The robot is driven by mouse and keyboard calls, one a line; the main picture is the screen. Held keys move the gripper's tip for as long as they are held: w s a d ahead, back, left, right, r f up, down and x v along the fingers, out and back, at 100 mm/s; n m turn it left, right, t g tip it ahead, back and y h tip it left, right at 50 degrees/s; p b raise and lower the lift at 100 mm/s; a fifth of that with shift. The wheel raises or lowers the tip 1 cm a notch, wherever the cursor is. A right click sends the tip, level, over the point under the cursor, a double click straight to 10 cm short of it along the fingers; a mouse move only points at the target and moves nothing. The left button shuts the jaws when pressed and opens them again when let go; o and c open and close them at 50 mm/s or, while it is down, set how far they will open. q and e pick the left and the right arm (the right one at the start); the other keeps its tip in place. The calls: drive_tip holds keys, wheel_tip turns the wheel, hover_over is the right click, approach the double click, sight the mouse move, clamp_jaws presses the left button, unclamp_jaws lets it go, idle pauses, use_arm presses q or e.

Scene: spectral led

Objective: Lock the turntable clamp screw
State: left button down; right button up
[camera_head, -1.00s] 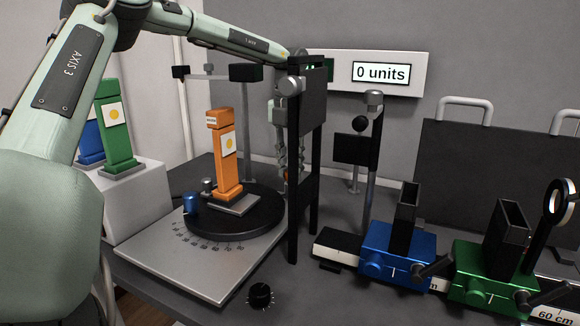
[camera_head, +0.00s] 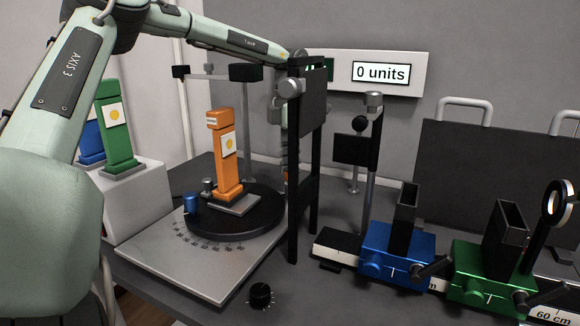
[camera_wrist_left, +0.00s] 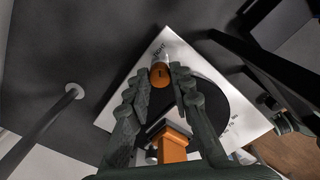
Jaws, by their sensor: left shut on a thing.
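The round black turntable (camera_head: 250,219) sits on a grey plate with a degree scale (camera_head: 215,272) and carries an upright orange holder (camera_head: 225,158). In the left wrist view an orange cylindrical knob (camera_wrist_left: 160,76), which looks like the clamp screw, stands at the plate's edge beside small printed lettering. My left gripper (camera_wrist_left: 160,72) is shut on this knob, one finger on each side. The orange holder also shows lower in that view (camera_wrist_left: 172,147). In the head view the knob is hidden, and my left gripper is mostly hidden behind the black upright frame. My right gripper is not in view.
A tall black frame (camera_head: 302,180) stands at the turntable's right. A blue knob (camera_head: 191,204) is at its left. Blue (camera_head: 395,250) and green (camera_head: 490,274) carriages sit on a rail at right. Green and blue holders (camera_head: 117,130) stand on a white block. A display (camera_head: 381,74) reads 0 units.

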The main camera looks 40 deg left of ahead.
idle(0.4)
use_arm(q)
drive_tip(key=c, duration=1.3)
unclamp_jaws()
wheel_tip(320, 180, up, 12)
